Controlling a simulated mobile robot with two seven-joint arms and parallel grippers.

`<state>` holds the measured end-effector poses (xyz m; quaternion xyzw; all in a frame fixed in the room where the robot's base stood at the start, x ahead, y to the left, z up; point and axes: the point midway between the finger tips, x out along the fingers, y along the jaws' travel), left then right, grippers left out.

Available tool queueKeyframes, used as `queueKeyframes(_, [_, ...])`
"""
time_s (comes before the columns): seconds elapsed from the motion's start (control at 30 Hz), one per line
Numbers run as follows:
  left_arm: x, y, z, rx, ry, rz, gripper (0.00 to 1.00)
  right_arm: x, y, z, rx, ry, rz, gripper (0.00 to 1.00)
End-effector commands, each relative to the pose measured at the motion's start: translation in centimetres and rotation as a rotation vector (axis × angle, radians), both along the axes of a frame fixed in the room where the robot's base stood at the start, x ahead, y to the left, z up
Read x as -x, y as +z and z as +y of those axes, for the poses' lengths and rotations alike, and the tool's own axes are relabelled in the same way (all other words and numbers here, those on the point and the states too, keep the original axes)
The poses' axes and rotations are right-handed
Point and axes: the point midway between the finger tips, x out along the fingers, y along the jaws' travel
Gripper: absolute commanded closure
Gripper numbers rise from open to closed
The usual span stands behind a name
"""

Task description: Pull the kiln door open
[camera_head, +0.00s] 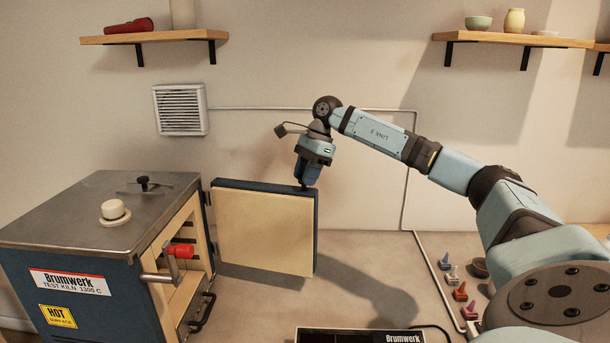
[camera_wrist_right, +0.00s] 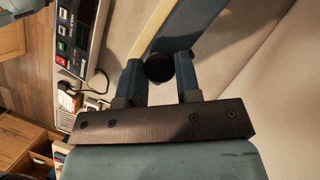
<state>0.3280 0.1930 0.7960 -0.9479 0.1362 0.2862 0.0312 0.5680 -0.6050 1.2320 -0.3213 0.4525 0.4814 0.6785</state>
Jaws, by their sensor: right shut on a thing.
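The kiln (camera_head: 45,262) stands at the left, a dark blue box with a grey metal top. Its door (camera_head: 262,232), cream inside with a blue edge, is swung wide open to the right of the kiln, baring the shelves inside. My right gripper (camera_head: 306,184) is at the top of the door's free edge. In the right wrist view its fingers (camera_wrist_right: 162,82) are shut on a round black handle (camera_wrist_right: 159,67) beside the blue door edge (camera_wrist_right: 190,28). The fingertips are partly hidden in the head view. My left gripper is not in view.
A black control box (camera_head: 360,336) lies at the front, and small coloured tools (camera_head: 460,291) lie at right. The table between is clear.

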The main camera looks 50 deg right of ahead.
Motion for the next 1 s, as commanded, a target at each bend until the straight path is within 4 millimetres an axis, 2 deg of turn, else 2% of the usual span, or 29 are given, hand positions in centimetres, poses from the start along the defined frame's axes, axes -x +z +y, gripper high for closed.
queueKeyframes(0.07, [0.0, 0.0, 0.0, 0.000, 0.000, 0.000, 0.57, 0.0, 0.0, 0.1, 0.000, 0.003, 0.000, 1.00])
queueKeyframes(0.1, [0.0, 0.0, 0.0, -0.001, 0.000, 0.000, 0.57, 0.0, 0.0, 0.1, 0.000, 0.003, 0.000, 0.64])
queueKeyframes(0.13, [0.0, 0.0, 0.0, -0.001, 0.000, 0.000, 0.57, 0.0, 0.0, 0.1, 0.000, 0.002, 0.000, 0.59])
queueKeyframes(0.43, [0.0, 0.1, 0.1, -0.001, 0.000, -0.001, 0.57, 0.0, 0.1, 0.0, 0.000, 0.001, 0.000, 0.59])
queueKeyframes(0.57, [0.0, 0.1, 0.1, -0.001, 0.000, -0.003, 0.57, 0.1, 1.2, -0.4, 0.000, 0.001, -0.001, 0.59])
queueKeyframes(1.0, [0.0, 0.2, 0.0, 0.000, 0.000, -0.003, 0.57, 1.2, 10.0, -3.7, -0.001, 0.002, -0.003, 0.59])
